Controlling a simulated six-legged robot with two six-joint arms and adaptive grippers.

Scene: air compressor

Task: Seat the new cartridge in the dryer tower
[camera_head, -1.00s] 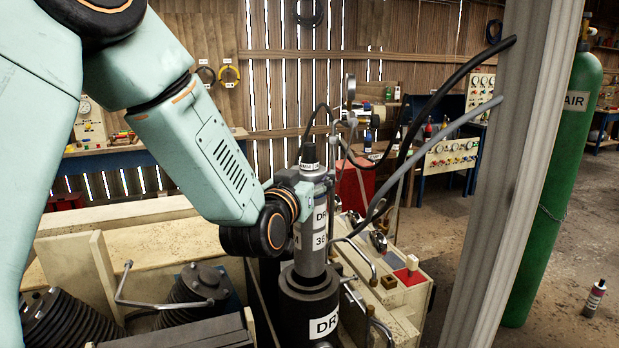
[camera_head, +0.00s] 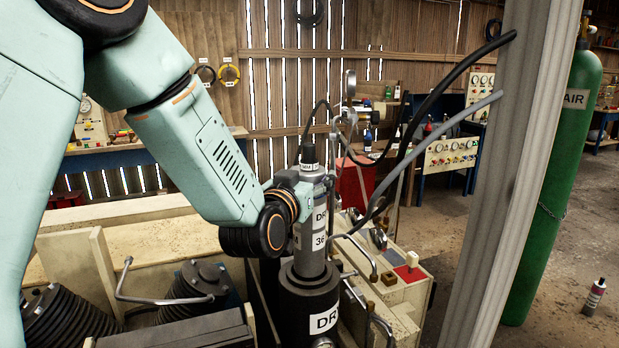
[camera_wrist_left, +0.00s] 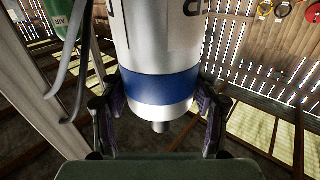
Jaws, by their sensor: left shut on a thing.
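In the left wrist view a white cartridge (camera_wrist_left: 155,45) with a blue band and a short grey stub sits between the fingers of my left gripper (camera_wrist_left: 160,108), which is shut on it. In the head view the left wrist is close against an upright grey cylinder (camera_head: 314,258) with "DR" and "36" labels. This cylinder stands in a black base (camera_head: 300,305) labelled "DR". My right gripper is not in view.
Dark and grey hoses (camera_head: 448,128) hang between the cylinder and a grey post (camera_head: 505,150). A green AIR tank (camera_head: 556,190) stands at the right. Black finned cylinders (camera_head: 70,320) and a bent metal pipe (camera_head: 165,300) lie left of the base.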

